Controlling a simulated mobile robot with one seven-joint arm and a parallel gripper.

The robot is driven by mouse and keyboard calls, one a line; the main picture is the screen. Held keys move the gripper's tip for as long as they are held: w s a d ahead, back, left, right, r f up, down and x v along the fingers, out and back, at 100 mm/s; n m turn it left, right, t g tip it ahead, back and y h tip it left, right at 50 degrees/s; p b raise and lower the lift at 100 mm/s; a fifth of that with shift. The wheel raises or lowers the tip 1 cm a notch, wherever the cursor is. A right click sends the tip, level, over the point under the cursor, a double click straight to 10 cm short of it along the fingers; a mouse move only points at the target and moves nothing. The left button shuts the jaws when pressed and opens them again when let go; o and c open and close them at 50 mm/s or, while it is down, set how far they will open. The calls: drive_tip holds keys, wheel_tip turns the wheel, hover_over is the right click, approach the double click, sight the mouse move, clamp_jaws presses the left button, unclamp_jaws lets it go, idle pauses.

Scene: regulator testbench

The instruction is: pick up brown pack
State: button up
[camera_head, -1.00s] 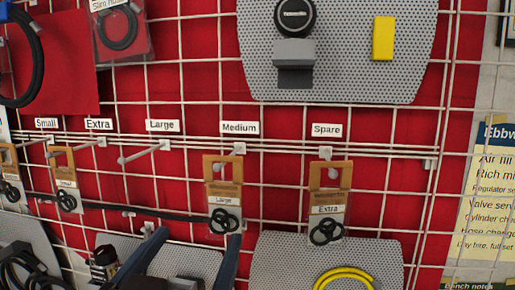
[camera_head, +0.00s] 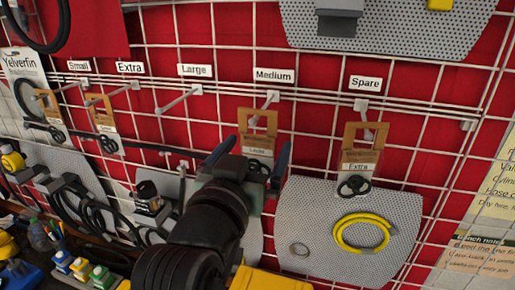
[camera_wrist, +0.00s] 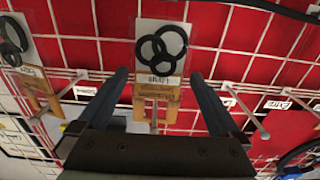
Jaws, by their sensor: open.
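Several brown-topped packs with black rings hang on a wire grid. One brown pack (camera_head: 259,120) hangs on the hook under the "Medium" sign; my gripper hides its lower part. In the wrist view this pack (camera_wrist: 158,92), labelled "Large", shows upside down between my fingers. My gripper (camera_head: 252,158) is open and empty, raised in front of that pack; the fingers also show in the wrist view (camera_wrist: 158,80). I cannot tell whether they touch it. Another brown pack (camera_head: 359,158), labelled "Extra", hangs under "Spare"; it shows at the left in the wrist view (camera_wrist: 28,75).
Packs hang under "Small" (camera_head: 48,108) and "Extra" (camera_head: 102,124). The "Large" hook (camera_head: 178,101) is empty and sticks out. A grey perforated panel (camera_head: 320,215) holds a yellow hose coil (camera_head: 362,233). Black hoses and small bottles (camera_head: 80,268) are at lower left.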

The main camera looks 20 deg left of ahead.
drive_tip(key=w+p, duration=0.1)
drive_tip(key=w, duration=0.2)
drive_tip(key=shift+w+d+r, duration=0.1)
drive_tip(key=shift+w+r, duration=0.05)
drive_tip(key=shift+w, duration=0.2)
drive_tip(key=shift+s, duration=0.1)
drive_tip(key=c, duration=1.3)
drive_tip(key=shift+o, duration=0.2)
drive_tip(key=s+r+p, duration=0.1)
drive_tip(key=s+p, duration=0.8)
drive_tip(key=s, duration=0.9)
drive_tip(key=shift+r+p, duration=0.25)
drive_tip(key=shift+p, duration=0.05)
